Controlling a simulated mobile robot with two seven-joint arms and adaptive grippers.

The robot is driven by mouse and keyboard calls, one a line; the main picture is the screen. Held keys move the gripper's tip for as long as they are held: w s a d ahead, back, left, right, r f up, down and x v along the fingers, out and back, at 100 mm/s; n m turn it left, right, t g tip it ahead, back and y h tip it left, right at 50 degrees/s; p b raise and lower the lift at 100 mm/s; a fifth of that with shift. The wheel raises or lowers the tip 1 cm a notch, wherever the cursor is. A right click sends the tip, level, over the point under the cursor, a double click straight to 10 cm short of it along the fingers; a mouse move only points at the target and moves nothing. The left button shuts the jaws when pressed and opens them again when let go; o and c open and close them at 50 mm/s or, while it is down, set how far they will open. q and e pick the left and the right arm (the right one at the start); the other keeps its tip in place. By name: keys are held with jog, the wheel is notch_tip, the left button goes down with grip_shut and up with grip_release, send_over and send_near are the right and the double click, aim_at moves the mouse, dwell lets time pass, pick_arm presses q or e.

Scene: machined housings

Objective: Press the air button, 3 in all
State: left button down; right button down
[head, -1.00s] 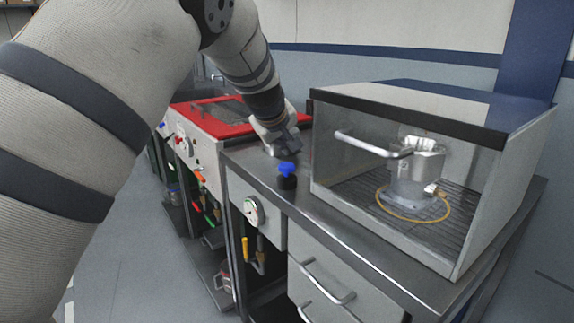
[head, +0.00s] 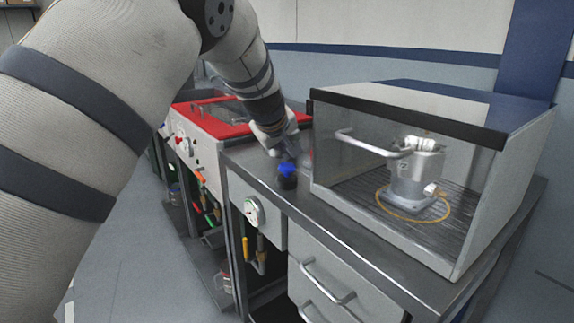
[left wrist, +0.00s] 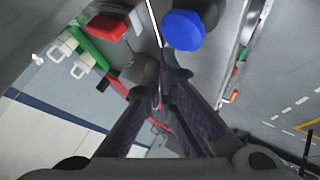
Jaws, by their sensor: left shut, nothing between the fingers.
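A blue button (head: 287,169) on a black base stands on the steel bench top, just left of the glass-fronted box. In the left wrist view the blue button (left wrist: 184,31) shows as a round blue cap just beyond my fingertips, apart from them in the picture. My left gripper (head: 291,151) is just behind the button in the head view, pointing down; I cannot tell the exact gap. In the left wrist view its fingers (left wrist: 165,80) are together and empty. No label marks a button as the air one. My right gripper is not in view.
The clear box (head: 430,150) with a front handle holds a metal housing (head: 417,178) with a yellow hose. A gauge (head: 252,211) is on the bench front. A red-framed unit (head: 215,120) stands behind. A red cap (left wrist: 107,27) and green part (left wrist: 92,45) show in the wrist view.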

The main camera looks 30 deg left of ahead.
aim_at(284, 164)
pick_arm(q)
jog(key=shift+f, duration=0.15)
dwell(0.5)
jog(key=shift+f, duration=0.3)
jog(key=shift+f, duration=0.8)
dwell(0.8)
jog(key=shift+r, duration=1.25)
jog(key=shift+r, duration=2.5)
